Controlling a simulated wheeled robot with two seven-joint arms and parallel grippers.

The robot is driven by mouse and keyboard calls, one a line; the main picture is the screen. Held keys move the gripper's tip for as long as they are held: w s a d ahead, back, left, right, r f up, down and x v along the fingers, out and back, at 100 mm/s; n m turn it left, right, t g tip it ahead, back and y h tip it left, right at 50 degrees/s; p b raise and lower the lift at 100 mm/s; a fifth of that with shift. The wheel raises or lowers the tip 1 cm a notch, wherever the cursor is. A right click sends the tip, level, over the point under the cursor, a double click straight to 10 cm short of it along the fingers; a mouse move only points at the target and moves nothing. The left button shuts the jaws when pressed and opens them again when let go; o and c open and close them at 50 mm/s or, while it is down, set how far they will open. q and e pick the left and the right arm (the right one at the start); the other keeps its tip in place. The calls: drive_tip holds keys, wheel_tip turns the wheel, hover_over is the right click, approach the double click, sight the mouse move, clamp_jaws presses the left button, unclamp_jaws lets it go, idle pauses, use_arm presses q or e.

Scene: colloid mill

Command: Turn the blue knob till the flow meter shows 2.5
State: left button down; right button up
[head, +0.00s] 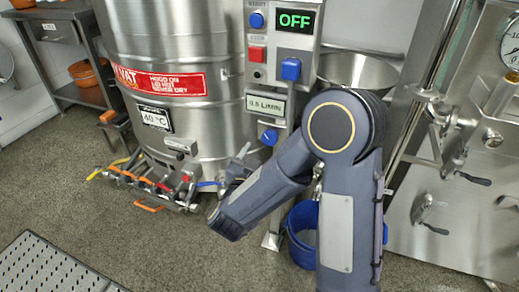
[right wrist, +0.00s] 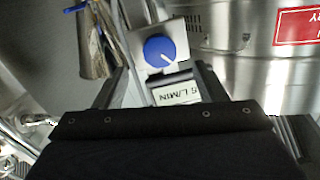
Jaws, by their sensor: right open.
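The blue knob (head: 270,137) is on the grey post of the control panel, just below the flow meter (head: 266,104), which appears to read 0.5 L/MIN. In the right wrist view the knob (right wrist: 160,52) has a white pointer line and lies ahead, between the directions of my two fingers. The flow meter label (right wrist: 176,92) shows there upside down and partly hidden. My right gripper (head: 241,165) is open, a little left of and below the knob in the head view, partly hidden by my own arm. It appears apart from the knob. My left gripper is out of view.
A steel vat (head: 180,60) with a red hot warning and a 40 °C label stands left of the panel. A blue bucket (head: 302,240) stands below.

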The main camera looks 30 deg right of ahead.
sight(269, 139)
drive_tip(key=b+x, duration=0.1)
drive_tip(key=x, duration=0.5)
drive_tip(key=shift+d, duration=0.15)
drive_tip(key=shift+c, duration=0.4)
drive_tip(key=c, duration=0.9)
